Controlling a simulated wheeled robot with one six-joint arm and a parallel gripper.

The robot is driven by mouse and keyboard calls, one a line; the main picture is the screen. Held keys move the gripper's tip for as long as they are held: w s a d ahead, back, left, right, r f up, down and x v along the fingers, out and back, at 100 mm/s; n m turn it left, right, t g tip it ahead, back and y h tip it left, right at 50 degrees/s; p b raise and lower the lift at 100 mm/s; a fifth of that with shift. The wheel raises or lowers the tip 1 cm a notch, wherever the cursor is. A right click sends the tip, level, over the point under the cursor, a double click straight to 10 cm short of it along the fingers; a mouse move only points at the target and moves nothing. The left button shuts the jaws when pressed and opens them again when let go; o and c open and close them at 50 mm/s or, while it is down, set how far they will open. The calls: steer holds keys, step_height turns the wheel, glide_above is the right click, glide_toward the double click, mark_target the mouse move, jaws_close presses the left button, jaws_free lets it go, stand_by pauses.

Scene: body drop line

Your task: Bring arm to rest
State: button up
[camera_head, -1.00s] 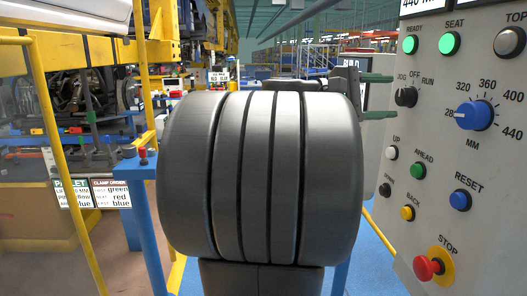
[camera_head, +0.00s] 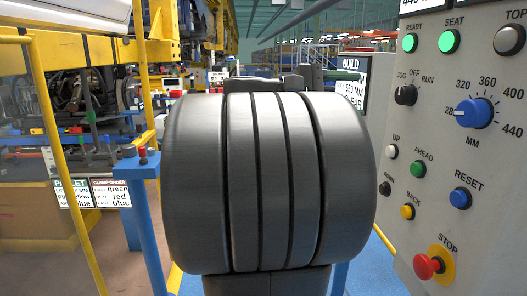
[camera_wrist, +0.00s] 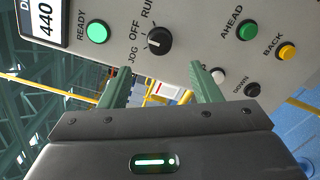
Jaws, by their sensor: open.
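My gripper (camera_wrist: 158,68) is open and empty in the wrist view, its two green fingers apart with no object between them. Beyond the fingertips is the control panel (camera_wrist: 195,20), with the black JOG/OFF/RUN knob (camera_wrist: 158,41) and the lit green READY lamp (camera_wrist: 97,32). In the head view my large dark arm link fills the middle.
The control panel (camera_head: 460,150) stands close on the right, with a red STOP button (camera_head: 428,266) and blue dial (camera_head: 474,112). A BUILD sign (camera_head: 352,88) stands behind my arm. A blue post (camera_head: 147,215) and yellow rail (camera_head: 65,150) are at left. Blue floor shows at lower right.

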mark_target(399, 93)
steer(key=d, duration=1)
steer(key=shift+w+d, duration=0.1)
steer(key=shift+w, duration=0.25)
steer(key=shift+d+r+n+p, duration=0.2)
steer(key=shift+r+n+p, duration=0.1)
steer(key=shift+p, duration=0.55)
steer(key=n+p, duration=0.4)
steer(key=p, duration=0.1)
steer(key=shift+w+a, duration=0.1)
steer(key=n+p, duration=0.5)
steer(key=p, duration=0.1)
steer(key=shift+p, duration=0.4)
steer(key=shift+a+f+n, duration=0.2)
steer(key=shift+a+n, duration=0.05)
steer(key=shift+n, duration=0.05)
steer(key=shift+a+b, duration=0.35)
steer(key=shift+a, duration=0.95)
steer(key=shift+f, duration=0.1)
